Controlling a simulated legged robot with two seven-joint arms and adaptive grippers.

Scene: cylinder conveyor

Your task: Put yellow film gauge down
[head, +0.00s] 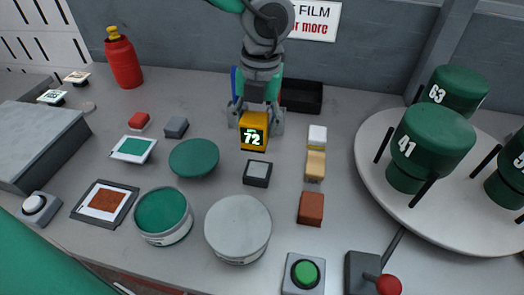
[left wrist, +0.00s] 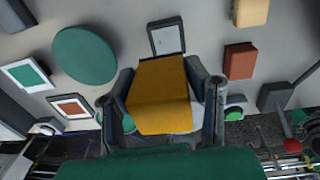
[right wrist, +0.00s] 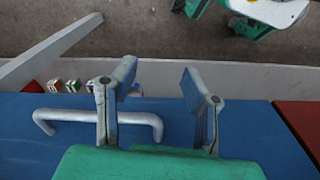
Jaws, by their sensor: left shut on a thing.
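The yellow film gauge (head: 253,131) is a small block with a dark display reading 72, facing the head camera. My left gripper (head: 256,117) is shut on it, one finger on each side. In the left wrist view the gauge (left wrist: 162,95) fills the space between the fingers (left wrist: 162,88). It is over the middle of the grey table, behind a small dark block with a light top (head: 257,173); I cannot tell whether it touches the table. My right gripper (right wrist: 156,82) shows only in the right wrist view, open and empty above a blue surface with a grey handle.
A green disc (head: 194,157) lies left of the gauge; white (head: 317,137), tan (head: 315,165) and brown (head: 311,208) blocks stand right. A white turntable (head: 375,170) with green numbered cylinders (head: 430,135) is at far right. A joystick (head: 388,284) and green button (head: 304,273) are in front.

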